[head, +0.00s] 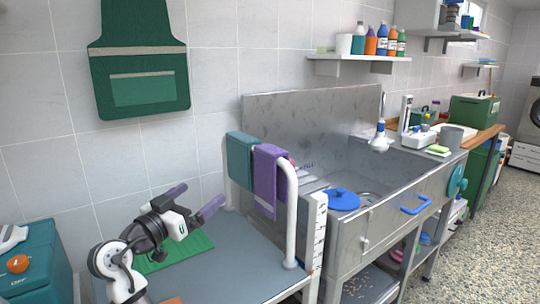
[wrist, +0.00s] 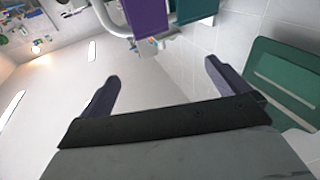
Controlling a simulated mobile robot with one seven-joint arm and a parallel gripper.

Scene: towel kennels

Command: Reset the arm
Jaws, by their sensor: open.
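My gripper (head: 203,193) is open and empty, held in the air above the grey table (head: 232,268) at the lower left of the head view. Its two dark purple-grey fingers stand wide apart in the wrist view (wrist: 160,74), with nothing between them. My arm is bent, and its white links show at the bottom left of the head view. A green mat (head: 188,249) lies on the table behind and below the gripper, partly hidden by it.
A white rail (head: 292,220) with a teal towel (head: 238,153) and a purple towel (head: 266,190) stands right of the gripper. A steel sink (head: 350,235) is beyond it. A teal box (head: 40,262) is at far left. A green apron (head: 140,60) hangs on the wall.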

